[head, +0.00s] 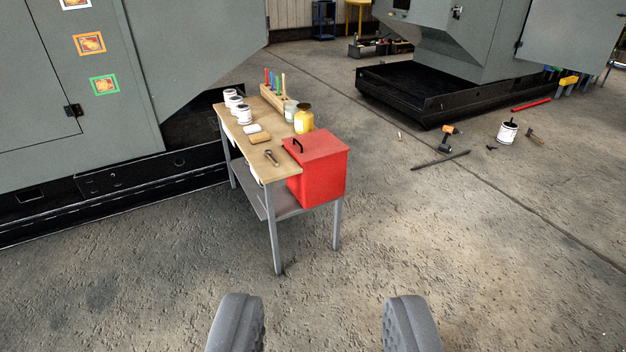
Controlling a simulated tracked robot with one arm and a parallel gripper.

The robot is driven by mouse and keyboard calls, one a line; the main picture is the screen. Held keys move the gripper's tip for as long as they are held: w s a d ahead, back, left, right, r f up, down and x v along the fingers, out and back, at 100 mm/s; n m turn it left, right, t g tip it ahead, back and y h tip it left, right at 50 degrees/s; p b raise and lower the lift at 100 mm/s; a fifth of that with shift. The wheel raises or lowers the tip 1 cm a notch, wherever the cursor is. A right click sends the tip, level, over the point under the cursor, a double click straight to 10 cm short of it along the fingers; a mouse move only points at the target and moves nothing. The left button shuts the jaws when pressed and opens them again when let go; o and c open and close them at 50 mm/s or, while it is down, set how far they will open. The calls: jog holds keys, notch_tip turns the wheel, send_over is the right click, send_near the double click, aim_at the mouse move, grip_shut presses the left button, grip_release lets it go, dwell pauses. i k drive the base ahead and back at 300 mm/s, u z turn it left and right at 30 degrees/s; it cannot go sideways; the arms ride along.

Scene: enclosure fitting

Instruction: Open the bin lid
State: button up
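The red bin (318,184) is at the right front end of a small workbench (262,168). Its red lid (322,147) lies flat on top and looks shut. A black handle (296,146) stands at the lid's left edge. My gripper (325,325) is at the bottom of the head view. Its two grey fingers are wide apart with only floor between them. It is well short of the bin and touches nothing.
The bench holds white cans (243,114), a yellow jar (304,119), a wrench (271,157) and a rack of coloured tools (280,95). A grey enclosure (180,60) stands close behind. Tools and a white bucket (507,132) lie right. The near floor is clear.

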aim_at(318, 143)
jog(key=z, duration=0.05)
jog(key=i, duration=3.7)
jog(key=u, duration=1.45)
